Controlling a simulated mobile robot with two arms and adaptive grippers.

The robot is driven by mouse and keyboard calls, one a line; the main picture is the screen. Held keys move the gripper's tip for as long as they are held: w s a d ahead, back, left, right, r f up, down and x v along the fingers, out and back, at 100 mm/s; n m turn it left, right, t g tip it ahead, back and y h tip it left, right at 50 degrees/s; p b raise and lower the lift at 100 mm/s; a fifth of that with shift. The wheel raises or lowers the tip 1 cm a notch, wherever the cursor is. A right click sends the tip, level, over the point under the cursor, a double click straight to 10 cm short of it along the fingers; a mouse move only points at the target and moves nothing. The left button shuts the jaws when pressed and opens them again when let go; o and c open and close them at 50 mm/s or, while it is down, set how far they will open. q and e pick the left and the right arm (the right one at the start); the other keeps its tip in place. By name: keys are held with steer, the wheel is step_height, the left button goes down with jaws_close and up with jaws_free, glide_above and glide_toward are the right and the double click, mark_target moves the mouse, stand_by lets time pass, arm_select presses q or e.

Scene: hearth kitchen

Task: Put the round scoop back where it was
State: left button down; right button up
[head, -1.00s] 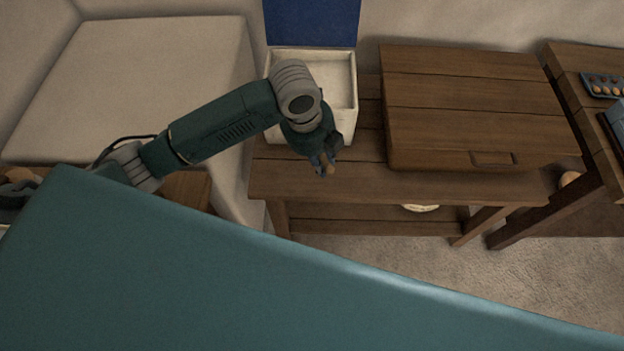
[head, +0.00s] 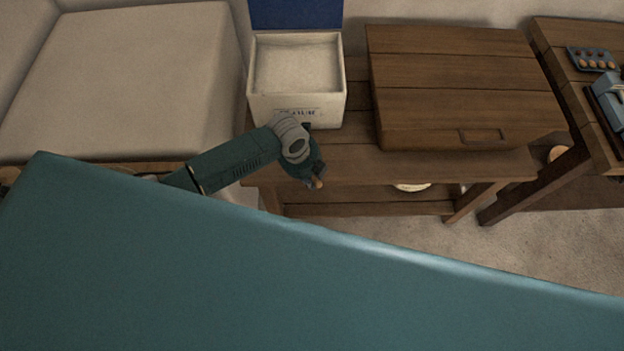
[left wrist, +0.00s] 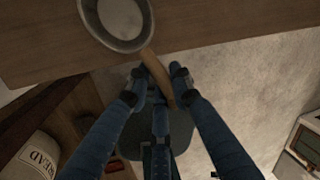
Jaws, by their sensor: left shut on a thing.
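The round scoop has a shallow grey metal bowl (left wrist: 122,20) and a wooden handle (left wrist: 157,72), clear in the left wrist view. My left gripper (left wrist: 158,88) is shut on the handle. The bowl shows over the wooden bench top near its edge; I cannot tell whether it touches. In the head view my left gripper (head: 316,182) is at the front edge of the bench (head: 430,165), in front of a white box. Only a small tan bit of the handle shows there; the bowl is hidden. My right gripper is in neither view.
The white box (head: 266,108) has its blue lid (head: 296,13) raised and pale contents. A closed wooden case (head: 460,85) stands right of it. A "BREAD" container (left wrist: 38,160) shows low in the left wrist view. Bare bench lies along the front edge.

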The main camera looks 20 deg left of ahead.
arm_select(q)
steer(key=shift+x, duration=1.2)
steer(key=shift+s+a+f, duration=0.15)
steer(key=shift+a+f, duration=0.05)
steer(key=c, duration=1.5)
jaws_free()
steer(key=shift+c, duration=0.2)
steer(key=v, duration=1.2)
steer(key=shift+s, duration=0.15)
